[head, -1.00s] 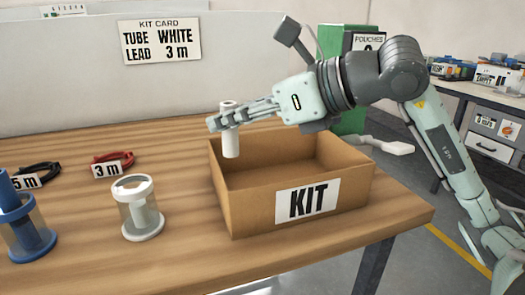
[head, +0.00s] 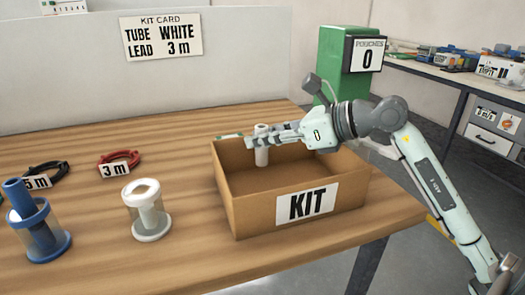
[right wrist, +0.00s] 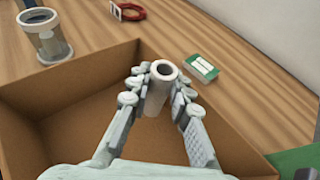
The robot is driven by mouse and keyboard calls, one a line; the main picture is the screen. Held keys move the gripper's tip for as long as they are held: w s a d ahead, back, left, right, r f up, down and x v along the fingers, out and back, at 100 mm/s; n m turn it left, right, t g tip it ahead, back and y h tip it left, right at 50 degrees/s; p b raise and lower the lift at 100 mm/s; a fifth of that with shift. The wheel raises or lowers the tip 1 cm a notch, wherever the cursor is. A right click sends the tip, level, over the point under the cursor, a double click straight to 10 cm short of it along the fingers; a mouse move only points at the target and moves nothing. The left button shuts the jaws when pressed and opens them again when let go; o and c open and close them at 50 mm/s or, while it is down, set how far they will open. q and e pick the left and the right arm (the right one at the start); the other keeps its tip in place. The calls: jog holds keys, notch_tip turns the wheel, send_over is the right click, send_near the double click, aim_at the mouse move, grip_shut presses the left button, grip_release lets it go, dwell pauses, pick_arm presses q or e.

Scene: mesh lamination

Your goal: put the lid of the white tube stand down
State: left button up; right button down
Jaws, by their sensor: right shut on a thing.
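The white tube stand (head: 147,225) stands upright on the table, left of the kit box. It has a clear wall, a white base and a white top ring (head: 140,190); a white piece shows inside. I cannot tell whether its lid is fully down. The stand also shows in the right wrist view (right wrist: 45,38). My right gripper (head: 262,138) is shut on a white tube (head: 261,156), away from the stand. The tube is upright over the box (head: 255,216), near its back wall; the right wrist view shows it between the fingers (right wrist: 157,88). My left gripper is not in view.
A blue stand (head: 40,240) with a blue tube is at the left. A black lead (head: 48,172) and a red lead (head: 120,160) lie behind the stands. A small green-and-white item (right wrist: 202,68) lies behind the box. The table front is clear.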

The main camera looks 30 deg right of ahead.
aim_at(263, 164)
notch_tip(263, 164, down, 3)
jog(key=shift+r, duration=0.1)
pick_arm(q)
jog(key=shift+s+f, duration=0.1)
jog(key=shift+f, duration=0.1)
pick_arm(e)
jog(key=shift+f, duration=0.3)
jog(key=shift+f, duration=0.1)
jog(key=shift+f, duration=0.1)
jog(key=c, duration=1.7)
grip_release()
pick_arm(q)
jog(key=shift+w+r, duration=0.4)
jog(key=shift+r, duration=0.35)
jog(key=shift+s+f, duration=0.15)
